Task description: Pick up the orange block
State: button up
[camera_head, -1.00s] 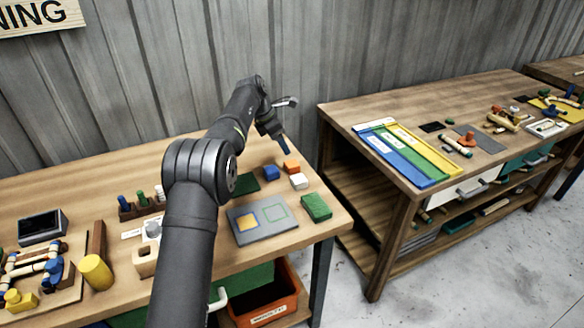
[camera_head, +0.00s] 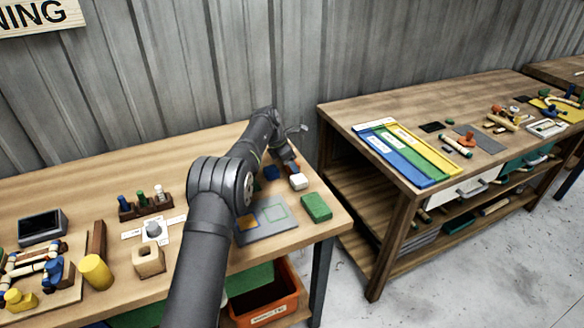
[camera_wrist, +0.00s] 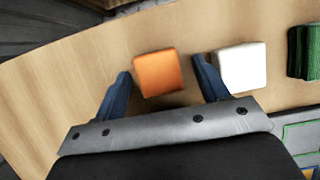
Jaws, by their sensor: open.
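The orange block (camera_wrist: 158,73) lies on the wooden table in the wrist view, between and slightly beyond the tips of my gripper (camera_wrist: 164,80). The two blue fingers are apart, with one on each side of the block and gaps visible. The right finger is close to the white block (camera_wrist: 243,67). In the head view my gripper (camera_head: 288,164) is low over the far right part of the table. The orange block is mostly hidden there behind the gripper.
A grey board (camera_head: 268,232) lies in front. The table's right edge is near. A corrugated wall (camera_head: 240,60) stands behind.

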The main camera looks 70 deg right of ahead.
jog(key=c, duration=1.1)
jog(key=shift+o, duration=0.2)
jog(key=shift+r, duration=0.15)
